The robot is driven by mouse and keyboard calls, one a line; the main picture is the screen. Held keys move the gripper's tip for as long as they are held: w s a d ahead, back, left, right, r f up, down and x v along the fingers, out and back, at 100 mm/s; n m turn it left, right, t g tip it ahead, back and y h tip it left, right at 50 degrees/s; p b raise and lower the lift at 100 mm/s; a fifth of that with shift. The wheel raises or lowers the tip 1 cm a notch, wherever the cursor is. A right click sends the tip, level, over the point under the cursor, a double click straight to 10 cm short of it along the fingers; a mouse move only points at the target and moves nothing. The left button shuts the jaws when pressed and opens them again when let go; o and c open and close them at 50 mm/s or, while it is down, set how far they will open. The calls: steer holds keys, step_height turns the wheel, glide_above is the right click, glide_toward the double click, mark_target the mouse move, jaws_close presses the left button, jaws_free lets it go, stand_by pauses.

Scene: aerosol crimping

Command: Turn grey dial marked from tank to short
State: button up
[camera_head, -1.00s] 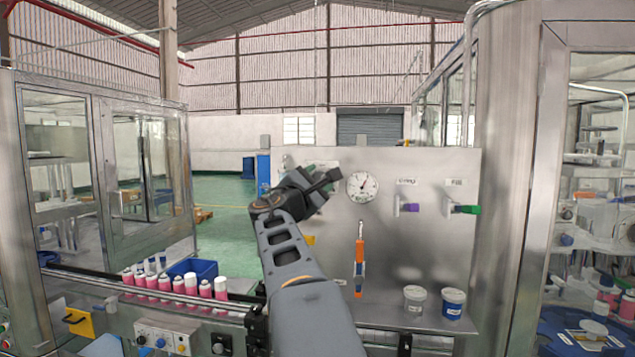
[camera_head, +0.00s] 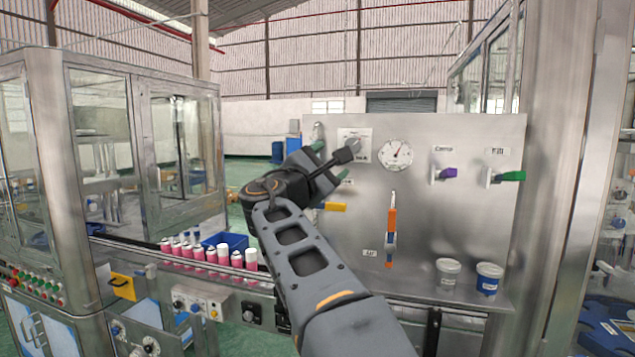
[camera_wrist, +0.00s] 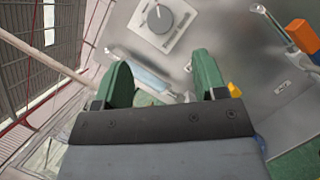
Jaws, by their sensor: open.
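The grey dial (camera_wrist: 160,18) shows at the top of the wrist view, a round knob with a light bar on a white square plate (camera_wrist: 181,36). Its markings are too small to read there. In the head view the white plate (camera_head: 349,133) sits on the steel panel left of the round gauge, partly hidden by my gripper (camera_head: 332,158). My gripper is open and empty; its two green fingers (camera_wrist: 163,76) stand apart below the dial in the wrist view. No contact with the dial shows.
The panel (camera_head: 430,220) also carries a round gauge (camera_head: 395,154), a purple-handled valve (camera_head: 445,174), a green-handled valve (camera_head: 508,176) and an orange tool (camera_head: 392,222). Two small tubs (camera_head: 488,279) stand on its ledge. Pink cans (camera_head: 210,256) line the conveyor at left.

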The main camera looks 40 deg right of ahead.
steer(key=shift+b+v, duration=0.45)
steer(key=shift+v, duration=1.55)
